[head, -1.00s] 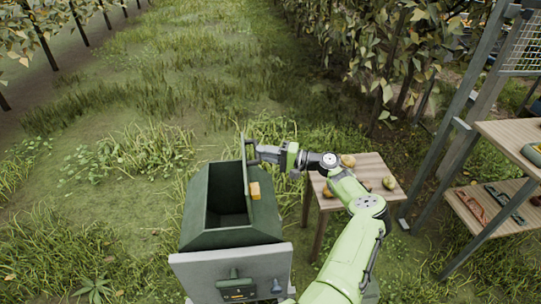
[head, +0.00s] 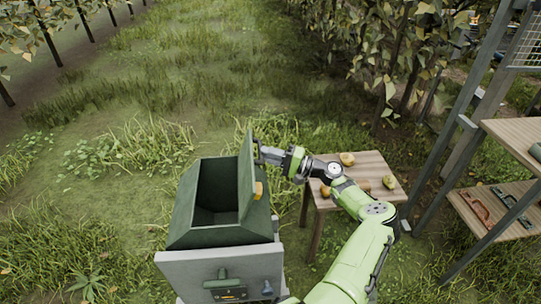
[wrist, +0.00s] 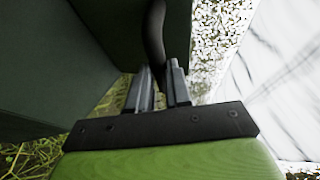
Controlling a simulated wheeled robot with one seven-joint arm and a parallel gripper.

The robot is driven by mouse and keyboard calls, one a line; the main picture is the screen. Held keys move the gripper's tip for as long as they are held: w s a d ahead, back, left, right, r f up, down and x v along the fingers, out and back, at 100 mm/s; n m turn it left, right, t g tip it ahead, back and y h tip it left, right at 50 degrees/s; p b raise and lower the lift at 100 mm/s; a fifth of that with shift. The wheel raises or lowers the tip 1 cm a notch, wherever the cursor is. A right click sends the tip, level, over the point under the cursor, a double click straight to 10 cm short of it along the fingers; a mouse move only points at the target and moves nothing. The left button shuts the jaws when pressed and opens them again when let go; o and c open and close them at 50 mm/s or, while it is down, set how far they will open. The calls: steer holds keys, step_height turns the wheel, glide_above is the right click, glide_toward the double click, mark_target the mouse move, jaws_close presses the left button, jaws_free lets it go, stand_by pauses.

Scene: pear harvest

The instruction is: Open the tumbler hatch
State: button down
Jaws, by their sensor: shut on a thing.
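The tumbler (head: 183,232) is a dark green box with an open top, left of my arm. Its hatch (head: 246,170) is a dark green panel standing nearly upright along the right side of the opening, leaning slightly right at its top. The dark interior shows and looks empty. My gripper (head: 259,153) is at the hatch's outer face, near its upper end. In the wrist view, my gripper (wrist: 158,90) has its fingers on either side of a dark curved handle (wrist: 154,38) and is shut on it. The hatch also fills the wrist view's left side (wrist: 95,45).
A grey panel (head: 182,268) with a green lever stands in front of the tumbler. Grass is open behind and left.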

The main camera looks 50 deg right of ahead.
steer(key=shift+w+a+f, duration=0.15)
steer(key=shift+a+f, duration=0.35)
steer(key=shift+f, duration=0.1)
steer(key=c, duration=1.1)
jaws_free()
steer(key=shift+w+a, duration=0.1)
steer(key=shift+w, duration=0.15)
steer(key=shift+o, duration=0.2)
steer(key=shift+s+d+r, duration=0.15)
steer(key=shift+d, duration=0.05)
steer(key=v, duration=1.5)
steer(key=shift+s+d, duration=0.15)
steer(key=shift+s, duration=0.1)
